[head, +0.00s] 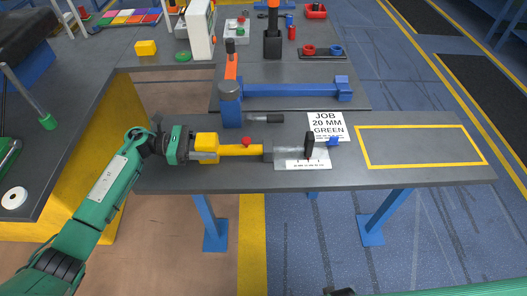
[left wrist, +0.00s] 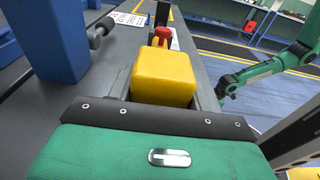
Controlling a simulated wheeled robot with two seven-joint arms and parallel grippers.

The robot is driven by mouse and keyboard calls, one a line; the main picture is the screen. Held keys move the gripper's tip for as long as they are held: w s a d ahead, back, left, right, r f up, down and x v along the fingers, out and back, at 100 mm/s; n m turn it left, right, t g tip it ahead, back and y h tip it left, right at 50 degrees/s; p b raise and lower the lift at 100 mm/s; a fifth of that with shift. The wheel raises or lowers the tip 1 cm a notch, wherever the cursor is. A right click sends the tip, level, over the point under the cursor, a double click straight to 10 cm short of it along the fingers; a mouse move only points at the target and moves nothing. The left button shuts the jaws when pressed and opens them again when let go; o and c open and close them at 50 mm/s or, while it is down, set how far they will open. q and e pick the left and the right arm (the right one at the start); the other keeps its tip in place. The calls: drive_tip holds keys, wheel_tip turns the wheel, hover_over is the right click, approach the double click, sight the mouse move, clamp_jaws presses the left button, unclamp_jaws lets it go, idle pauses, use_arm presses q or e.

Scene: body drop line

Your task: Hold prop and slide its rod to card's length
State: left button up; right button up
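The prop lies along the grey bench, with a yellow end block (head: 206,141), a yellow tube (head: 240,151), a red knob (head: 247,141), a grey rod (head: 287,148) and a blue tip (head: 333,141). My left gripper (head: 208,151) has its fingers on both sides of the end block, which fills the gap in the left wrist view (left wrist: 165,78). The job card (head: 327,125) reads "JOB 20 MM GREEN". A white scale card (head: 302,164) lies under the rod, beside a black upright pointer (head: 309,145). My right gripper (left wrist: 226,88) shows small and dark; its fingers are unclear.
A blue post (head: 230,103) with a horizontal blue arm (head: 295,89) stands behind the prop. A black-handled tool (head: 266,118) lies by its foot. A yellow-outlined area (head: 420,145) on the bench's right is empty. Red rings (head: 310,50) and other parts lie farther back.

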drive_tip(key=shift+f+b, duration=0.7)
drive_tip(key=shift+b, duration=0.05)
idle(1.2)
idle(0.3)
idle(0.7)
